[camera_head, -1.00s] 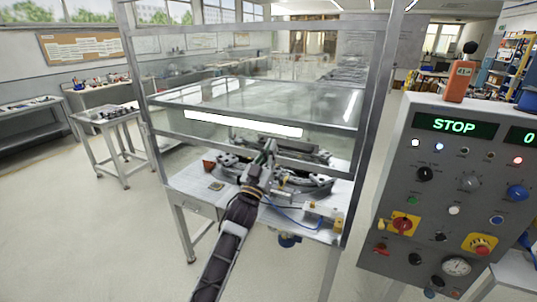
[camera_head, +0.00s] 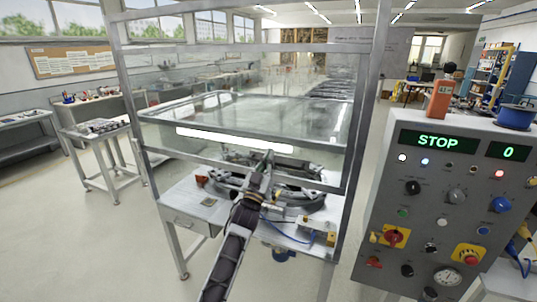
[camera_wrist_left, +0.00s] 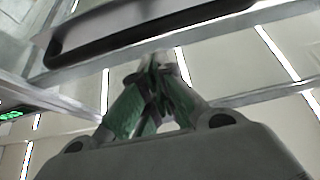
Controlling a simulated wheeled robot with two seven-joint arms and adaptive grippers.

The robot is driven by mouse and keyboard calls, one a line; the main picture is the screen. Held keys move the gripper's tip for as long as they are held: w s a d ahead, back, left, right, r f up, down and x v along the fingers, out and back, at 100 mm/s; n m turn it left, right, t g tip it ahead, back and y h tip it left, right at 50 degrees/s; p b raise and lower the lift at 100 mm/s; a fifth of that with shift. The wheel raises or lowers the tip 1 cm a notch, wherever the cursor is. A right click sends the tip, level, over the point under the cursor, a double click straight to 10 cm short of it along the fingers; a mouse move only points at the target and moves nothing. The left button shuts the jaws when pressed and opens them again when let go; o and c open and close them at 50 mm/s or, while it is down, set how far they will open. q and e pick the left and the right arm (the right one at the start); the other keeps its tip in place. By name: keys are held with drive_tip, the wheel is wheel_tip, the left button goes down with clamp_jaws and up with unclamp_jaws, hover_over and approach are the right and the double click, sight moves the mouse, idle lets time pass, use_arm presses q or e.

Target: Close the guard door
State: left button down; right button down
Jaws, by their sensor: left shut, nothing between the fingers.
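The guard door (camera_head: 326,186) shows as a clear panel with a grey metal lower rail, in the tall metal guard frame over the machine table. My left gripper (camera_head: 268,157) is at this rail, near its middle. Its fingers are shut and empty. In the left wrist view the green-padded fingertips (camera_wrist_left: 157,62) are together just below a pale metal rail, with a dark bent handle-like bar (camera_wrist_left: 130,28) beyond them. I cannot tell whether the fingers touch the rail. My right gripper is not in view.
A grey control cabinet (camera_head: 460,170) with a lit STOP display stands close on the right. The round ring track (camera_head: 300,199) lies on the table (camera_head: 185,207) behind the rail. The floor at the lower left is clear.

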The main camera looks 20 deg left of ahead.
use_arm(q)
drive_tip(key=shift+w+f, duration=0.1)
drive_tip(key=shift+f, duration=0.55)
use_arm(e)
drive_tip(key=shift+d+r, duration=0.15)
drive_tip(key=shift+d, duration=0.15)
use_arm(q)
drive_tip(key=shift+f, duration=0.1)
